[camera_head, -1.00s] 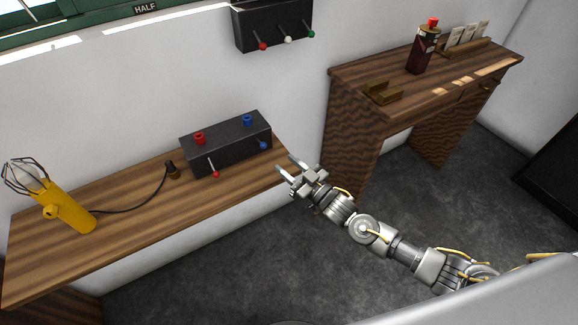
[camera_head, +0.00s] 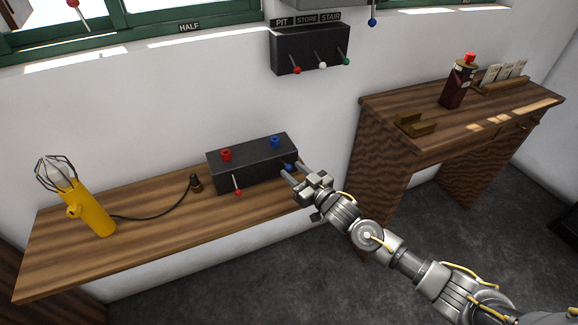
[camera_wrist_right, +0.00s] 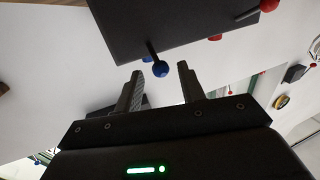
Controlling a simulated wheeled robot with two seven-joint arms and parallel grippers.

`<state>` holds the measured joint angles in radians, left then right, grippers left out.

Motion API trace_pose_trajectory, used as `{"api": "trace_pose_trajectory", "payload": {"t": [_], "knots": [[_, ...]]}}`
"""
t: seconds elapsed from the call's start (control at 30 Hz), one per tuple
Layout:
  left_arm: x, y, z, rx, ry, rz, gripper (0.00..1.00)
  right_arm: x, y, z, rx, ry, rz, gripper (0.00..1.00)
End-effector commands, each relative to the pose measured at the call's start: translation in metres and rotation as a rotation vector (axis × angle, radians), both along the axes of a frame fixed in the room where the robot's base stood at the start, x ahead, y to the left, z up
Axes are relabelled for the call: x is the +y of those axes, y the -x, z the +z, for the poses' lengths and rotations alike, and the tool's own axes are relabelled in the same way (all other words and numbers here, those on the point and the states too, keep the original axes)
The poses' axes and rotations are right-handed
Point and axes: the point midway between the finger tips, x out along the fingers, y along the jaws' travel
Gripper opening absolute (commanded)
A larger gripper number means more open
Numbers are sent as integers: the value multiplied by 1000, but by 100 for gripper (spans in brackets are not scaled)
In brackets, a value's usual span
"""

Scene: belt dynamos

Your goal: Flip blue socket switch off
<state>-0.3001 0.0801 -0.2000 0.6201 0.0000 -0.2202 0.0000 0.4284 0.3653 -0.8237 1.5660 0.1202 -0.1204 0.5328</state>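The dark socket box (camera_head: 224,180) sits on the wooden shelf, with a blue socket (camera_head: 275,141) and a red socket (camera_head: 226,155) on top. The blue switch lever (camera_head: 289,167) sticks out of its front face below the blue socket. My right gripper (camera_head: 290,178) is at that lever, coming from the lower right. In the right wrist view the gripper (camera_wrist_right: 160,76) is open and empty, and the blue ball tip (camera_wrist_right: 160,69) shows between its fingertips. Contact cannot be told. My left gripper is out of view.
A red-tipped lever (camera_head: 238,191) is on the same box front, to the left. A yellow caged lamp (camera_head: 90,212) stands left, its cord running to a plug (camera_head: 195,183). A wall switch box (camera_head: 300,52) hangs above. A second desk (camera_head: 390,130) stands right.

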Motion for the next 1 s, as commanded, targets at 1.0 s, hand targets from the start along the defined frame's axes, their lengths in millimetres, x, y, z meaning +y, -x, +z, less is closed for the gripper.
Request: {"api": "trace_pose_trajectory", "payload": {"t": [1.0], "knots": [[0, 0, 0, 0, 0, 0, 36, 16, -24, -2, -5, -2, 0, 0]]}}
